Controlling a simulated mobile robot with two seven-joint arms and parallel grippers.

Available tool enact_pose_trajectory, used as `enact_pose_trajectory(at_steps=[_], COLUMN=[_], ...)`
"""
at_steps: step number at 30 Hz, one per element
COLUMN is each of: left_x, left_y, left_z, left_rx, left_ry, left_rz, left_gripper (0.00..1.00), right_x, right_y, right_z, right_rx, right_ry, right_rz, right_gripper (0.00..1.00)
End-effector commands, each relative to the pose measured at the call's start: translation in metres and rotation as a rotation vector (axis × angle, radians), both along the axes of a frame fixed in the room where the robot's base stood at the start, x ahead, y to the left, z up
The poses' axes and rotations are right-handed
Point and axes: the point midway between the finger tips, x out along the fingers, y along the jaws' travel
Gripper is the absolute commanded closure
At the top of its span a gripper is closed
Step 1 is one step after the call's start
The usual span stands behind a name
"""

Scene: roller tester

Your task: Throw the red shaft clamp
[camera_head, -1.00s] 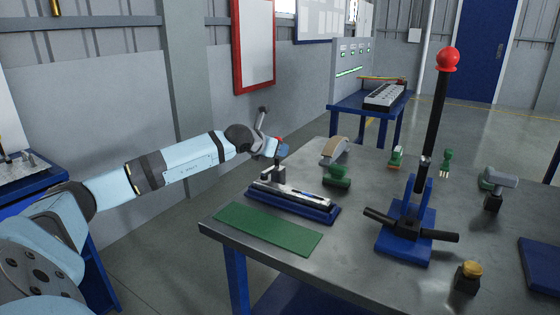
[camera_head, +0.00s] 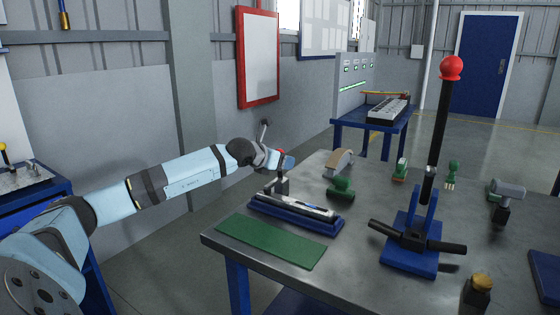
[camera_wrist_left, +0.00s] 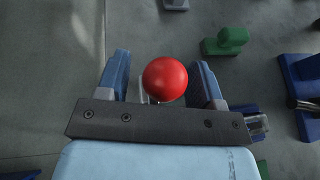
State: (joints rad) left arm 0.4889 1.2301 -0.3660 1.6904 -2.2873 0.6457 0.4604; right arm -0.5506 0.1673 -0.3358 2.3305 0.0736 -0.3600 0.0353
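The red ball knob of the shaft clamp (camera_wrist_left: 165,79) shows in the left wrist view between my left gripper's two blue fingers (camera_wrist_left: 161,82), with a gap on each side. In the head view my left gripper (camera_head: 283,160) is over the clamp's grey metal post (camera_head: 281,186), which stands at the back of the blue shaft cradle (camera_head: 330,227). A long silver shaft (camera_head: 300,207) lies in the cradle. The gripper is open, and most of the knob is hidden by it in the head view. My right gripper is not in view.
A tall black lever with a red ball (camera_head: 452,68) stands on a blue base (camera_head: 408,257) to the right. A green mat (camera_head: 270,241) lies in front of the cradle. A green-based part (camera_head: 341,187) stands close behind it. Bare grey tabletop (camera_head: 345,258) lies between mat and lever.

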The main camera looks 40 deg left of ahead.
Motion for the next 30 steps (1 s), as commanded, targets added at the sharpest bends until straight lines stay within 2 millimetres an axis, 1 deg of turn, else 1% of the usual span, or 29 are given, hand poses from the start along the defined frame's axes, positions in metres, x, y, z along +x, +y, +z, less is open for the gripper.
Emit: enact_pose_trajectory(at_steps=[5,8,17,20,22,27,30], left_x=[-0.001,-0.007,-0.044,-0.054,-0.058,-0.067,-0.071], left_y=[0.0,0.001,0.0,-0.002,0.001,0.002,0.001], left_z=[0.0,0.002,0.016,0.021,0.023,0.027,0.029], left_rx=[0.0,0.001,0.005,0.007,0.009,0.01,0.007], left_ry=[0.0,0.001,0.003,0.004,-0.001,-0.003,-0.002], left_rz=[0.0,0.002,0.002,-0.002,0.005,0.008,0.006], left_gripper=[0.39,0.39,0.39,0.39,0.39,0.39,0.39], right_x=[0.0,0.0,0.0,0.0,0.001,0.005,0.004], right_y=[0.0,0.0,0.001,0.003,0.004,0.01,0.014], right_z=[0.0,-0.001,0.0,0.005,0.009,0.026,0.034], right_rx=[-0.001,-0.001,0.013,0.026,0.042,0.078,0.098], right_ry=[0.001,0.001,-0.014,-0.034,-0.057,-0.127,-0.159], right_rz=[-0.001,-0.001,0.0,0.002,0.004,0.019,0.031], right_gripper=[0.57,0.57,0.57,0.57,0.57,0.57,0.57])
